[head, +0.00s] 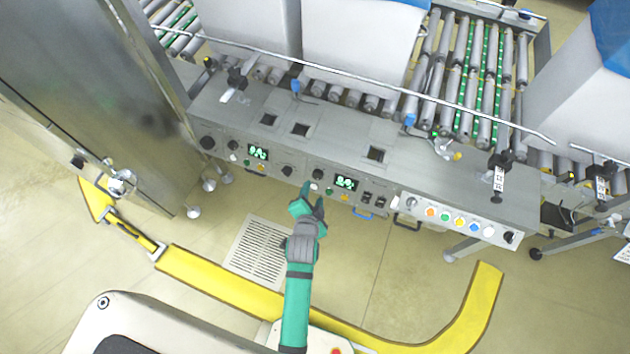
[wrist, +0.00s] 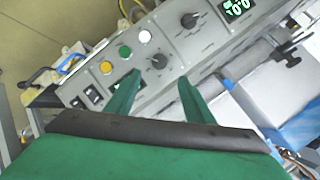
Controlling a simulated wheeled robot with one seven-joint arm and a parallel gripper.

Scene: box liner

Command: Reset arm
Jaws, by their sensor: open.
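My gripper (head: 313,196) is at the end of my green and grey arm, in the lower middle of the head view. It appears in front of the grey control panel of the box liner (head: 450,180). In the wrist view, my gripper's two green fingers (wrist: 158,92) are spread apart with nothing between them. Beyond them lies the panel face with a black knob (wrist: 159,61), a white button (wrist: 145,37), a green button (wrist: 125,52) and a yellow button (wrist: 105,67). I cannot tell whether the fingertips touch the panel.
A yellow floor barrier (head: 215,283) curves around my base. A steel cabinet (head: 100,80) stands at the left. A roller conveyor (head: 465,75) runs behind the panel, with a thin rail above it. A floor grate (head: 258,252) and open floor lie below the panel.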

